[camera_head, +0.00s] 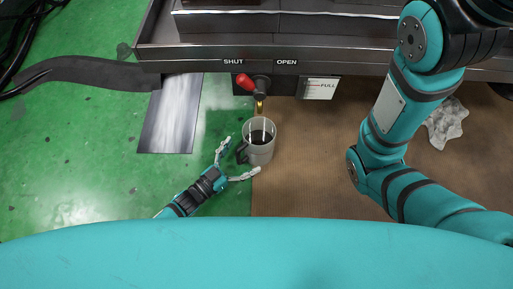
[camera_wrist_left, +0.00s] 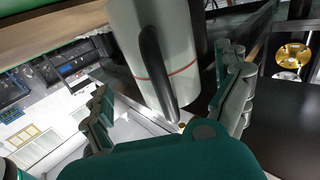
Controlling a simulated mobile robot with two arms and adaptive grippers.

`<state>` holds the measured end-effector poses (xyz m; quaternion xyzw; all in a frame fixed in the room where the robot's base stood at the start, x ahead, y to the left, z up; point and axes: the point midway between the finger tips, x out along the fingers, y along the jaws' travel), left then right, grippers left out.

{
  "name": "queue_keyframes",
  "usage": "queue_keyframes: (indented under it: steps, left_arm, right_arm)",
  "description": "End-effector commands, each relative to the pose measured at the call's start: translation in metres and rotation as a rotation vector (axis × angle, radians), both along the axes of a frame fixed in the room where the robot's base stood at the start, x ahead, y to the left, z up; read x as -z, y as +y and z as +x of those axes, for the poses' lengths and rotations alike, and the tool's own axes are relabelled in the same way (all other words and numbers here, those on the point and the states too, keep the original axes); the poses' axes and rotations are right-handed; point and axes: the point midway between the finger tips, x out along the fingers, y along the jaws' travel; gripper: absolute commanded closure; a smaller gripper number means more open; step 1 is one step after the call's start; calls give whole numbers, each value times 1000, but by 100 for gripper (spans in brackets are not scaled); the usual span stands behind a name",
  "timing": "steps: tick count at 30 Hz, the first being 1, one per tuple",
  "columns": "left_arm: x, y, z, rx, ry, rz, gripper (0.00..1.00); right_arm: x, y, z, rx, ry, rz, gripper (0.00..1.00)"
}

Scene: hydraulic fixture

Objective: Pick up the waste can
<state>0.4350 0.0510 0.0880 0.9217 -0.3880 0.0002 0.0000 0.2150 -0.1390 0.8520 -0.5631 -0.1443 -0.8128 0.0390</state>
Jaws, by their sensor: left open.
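The waste can (camera_head: 262,155) is a grey mug-like can with a dark handle and dark liquid inside. It stands upright under a brass spout (camera_head: 260,106). My left gripper (camera_head: 237,160) is open at the can's lower left, with its fingers spread on either side of the handle. In the left wrist view the can (camera_wrist_left: 185,62) shows its dark handle and a red line, between the open fingers of my gripper (camera_wrist_left: 168,85). I cannot tell whether a finger touches it. My right arm shows at the right, but its gripper is out of view.
A red-handled valve (camera_head: 246,82) sits between the SHUT and OPEN labels, with its handle toward SHUT. A FULL label plate (camera_head: 319,88) hangs to the right. A crumpled rag (camera_head: 446,122) lies on the brown mat (camera_head: 310,180).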

Motion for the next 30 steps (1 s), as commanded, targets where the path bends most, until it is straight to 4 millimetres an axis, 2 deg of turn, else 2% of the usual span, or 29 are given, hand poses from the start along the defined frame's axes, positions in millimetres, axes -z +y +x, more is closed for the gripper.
queue_keyframes:
  steps: [5,12,22,23,30]
  left_arm:
    - [3,-9,9,1,-2,-1,0]
    - [2,-31,35,0,-3,-1,0]
    - [-2,-38,41,0,1,0,0]
    - [-2,-38,41,0,1,0,1]
    - [-1,-37,40,0,1,0,33]
  right_arm:
    - [13,0,0,0,0,0,66]
    - [39,0,0,0,0,-1,66]
    - [41,0,0,0,0,-1,66]
    - [40,0,0,0,0,-1,66]
    - [40,0,0,0,0,-1,66]
